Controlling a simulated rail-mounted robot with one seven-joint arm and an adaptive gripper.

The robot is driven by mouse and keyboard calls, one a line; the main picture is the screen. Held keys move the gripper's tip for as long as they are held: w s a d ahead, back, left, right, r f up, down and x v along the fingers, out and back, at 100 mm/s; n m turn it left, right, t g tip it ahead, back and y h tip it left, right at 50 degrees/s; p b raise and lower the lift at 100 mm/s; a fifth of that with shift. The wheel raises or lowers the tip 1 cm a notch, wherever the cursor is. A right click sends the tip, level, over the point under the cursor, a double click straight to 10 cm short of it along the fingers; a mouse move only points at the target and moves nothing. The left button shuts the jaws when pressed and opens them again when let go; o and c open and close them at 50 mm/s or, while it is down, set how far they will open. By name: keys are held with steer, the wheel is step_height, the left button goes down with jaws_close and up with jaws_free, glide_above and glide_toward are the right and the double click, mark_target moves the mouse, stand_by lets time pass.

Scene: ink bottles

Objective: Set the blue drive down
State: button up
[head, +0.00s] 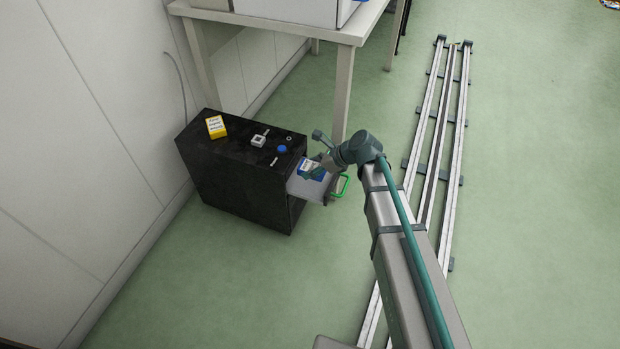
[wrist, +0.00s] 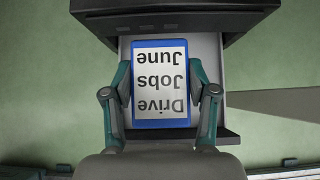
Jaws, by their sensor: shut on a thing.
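The blue drive (wrist: 160,128) has a white label reading "Drive Jobs June", upside down in the wrist view. My gripper (wrist: 160,88) is shut on it, one finger against each side. In the wrist view the drive shows over an open grey drawer (wrist: 208,50) of the black cabinet (wrist: 175,14). In the head view the blue drive (head: 312,170) and my gripper (head: 314,172) are at the pulled-out drawer (head: 300,187). I cannot tell whether the drive touches the drawer floor.
The black cabinet (head: 232,190) carries a yellow box (head: 215,127), a small grey item (head: 259,140), a blue round item (head: 282,149) and small bits on top. A white table (head: 300,28) stands behind; rails (head: 435,130) lie to the right.

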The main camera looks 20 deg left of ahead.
steer(key=shift+w+a+f, duration=0.25)
steer(key=shift+w+f, duration=0.05)
steer(key=shift+f, duration=0.15)
steer(key=f+b, duration=0.2)
steer(key=f, duration=0.1)
steer(key=w+f+b, duration=0.1)
steer(key=shift+a+f, duration=0.15)
steer(key=shift+a, duration=0.25)
steer(key=shift+f, duration=0.15)
steer(key=shift+f, duration=0.15)
steer(key=o, duration=1.4)
